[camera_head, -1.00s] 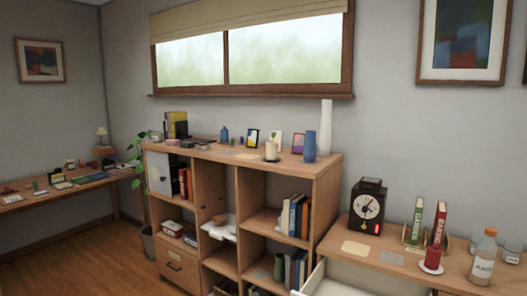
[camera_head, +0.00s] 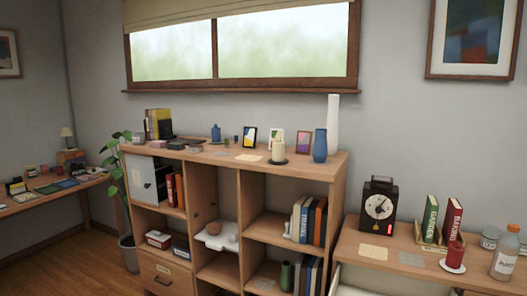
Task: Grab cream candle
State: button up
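The cream candle (camera_head: 279,150) stands upright on a dark round base on top of the wooden shelf unit (camera_head: 225,158). It is a short, pale cylinder, left of a blue vase (camera_head: 320,146) and in front of small framed pictures. A red candle (camera_head: 454,254) stands on a white dish on the lower cabinet at the right. My gripper is not in view.
A tall white vase (camera_head: 333,122) stands behind the blue one. Framed pictures (camera_head: 276,138) stand close behind the candle. A plant (camera_head: 118,190) stands left of the shelf.

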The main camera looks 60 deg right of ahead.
aim_at(278, 148)
jog(key=i, duration=2.05)
jog(key=z, duration=4.2)
jog(key=i, duration=0.1)
jog(key=u, duration=2.65)
jog(key=i, duration=0.5)
